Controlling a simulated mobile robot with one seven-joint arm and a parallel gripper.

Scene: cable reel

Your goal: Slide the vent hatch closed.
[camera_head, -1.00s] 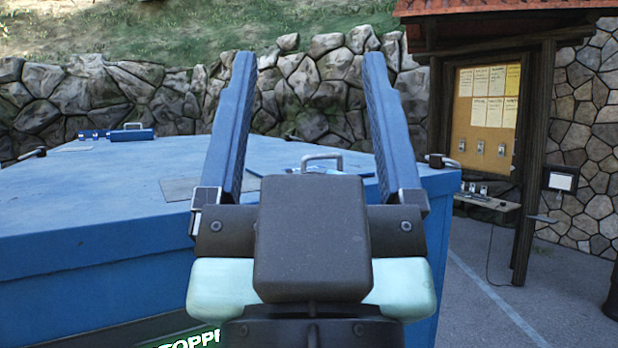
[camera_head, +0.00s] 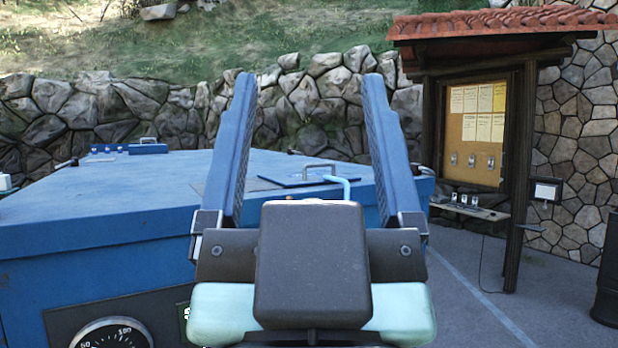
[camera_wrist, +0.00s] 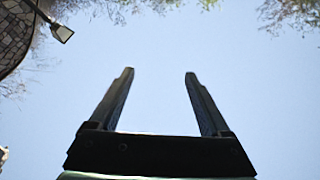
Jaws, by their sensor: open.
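A flat blue panel with a grey handle (camera_head: 299,181) lies on top of the blue cabinet (camera_head: 120,205) and looks like the vent hatch. A dull grey patch shows beside its left edge; I cannot tell whether this is an opening. My gripper (camera_head: 308,77) points upward in front of the cabinet, its two blue fingers wide apart and nothing between them. The panel shows behind and between the fingers, apart from them. In the wrist view my gripper (camera_wrist: 159,72) is open against the sky, with no hatch visible.
A light blue bent bar (camera_head: 341,184) stands by the panel. A blue fitting with a handle (camera_head: 130,149) sits at the cabinet top's far left. A gauge (camera_head: 113,334) is on its front. A notice board (camera_head: 478,125) and open pavement are at the right.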

